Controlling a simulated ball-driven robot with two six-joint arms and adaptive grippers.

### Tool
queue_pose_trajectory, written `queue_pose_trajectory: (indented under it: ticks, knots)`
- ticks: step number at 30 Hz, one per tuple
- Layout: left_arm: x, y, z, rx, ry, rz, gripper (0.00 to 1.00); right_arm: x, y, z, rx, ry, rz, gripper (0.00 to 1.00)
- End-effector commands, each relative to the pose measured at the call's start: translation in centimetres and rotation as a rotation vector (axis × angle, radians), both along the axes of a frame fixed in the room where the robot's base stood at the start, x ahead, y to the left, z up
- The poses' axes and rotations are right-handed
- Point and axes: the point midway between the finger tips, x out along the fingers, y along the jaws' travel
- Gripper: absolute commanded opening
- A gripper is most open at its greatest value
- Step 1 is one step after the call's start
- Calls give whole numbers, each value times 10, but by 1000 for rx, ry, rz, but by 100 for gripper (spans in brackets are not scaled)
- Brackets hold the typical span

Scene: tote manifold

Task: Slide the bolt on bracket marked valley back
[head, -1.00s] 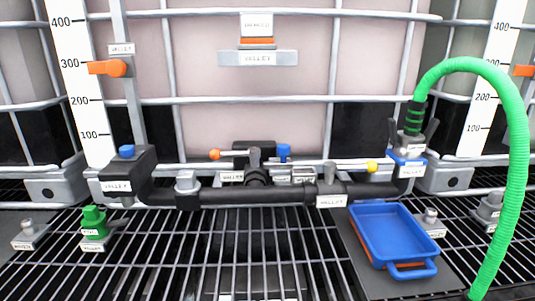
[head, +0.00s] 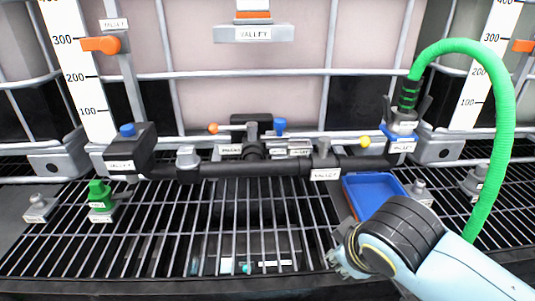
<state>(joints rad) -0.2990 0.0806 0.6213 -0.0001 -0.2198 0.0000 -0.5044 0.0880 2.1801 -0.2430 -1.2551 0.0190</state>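Several brackets and fittings carry labels that seem to read VALLEY, so I cannot tell which one holds the bolt. One is the grey bracket plate (head: 253,34) high in the middle. Another is the black block with a blue knob (head: 127,148) at the left of the manifold pipe (head: 262,163). Thin rods above the pipe end in an orange ball (head: 213,128) and a yellow ball (head: 365,142). My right gripper (head: 343,257) is low in front of the blue tray, apart from the manifold; its finger gap is unclear. My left gripper is out of view.
A blue tray (head: 372,184) sits behind my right gripper, partly hidden. A green hose (head: 502,130) arches at the right. A green fitting (head: 99,194) stands on the grating at the left. The middle grating (head: 235,215) is clear.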

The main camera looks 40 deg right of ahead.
Motion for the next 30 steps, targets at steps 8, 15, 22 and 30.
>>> queue_pose_trajectory:
  ticks: [8, 15, 22, 30]
  knots:
    - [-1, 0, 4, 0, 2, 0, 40, 52, -45, 61, -324, -221, -6, 0]
    - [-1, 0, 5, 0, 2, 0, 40, 109, -54, 101, -676, -398, 141, 0]
    - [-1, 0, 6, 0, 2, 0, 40, 173, -3, 125, -1030, -517, 496, 0]
    - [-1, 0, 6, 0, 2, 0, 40, 197, 35, 121, -1154, -535, 703, 0]
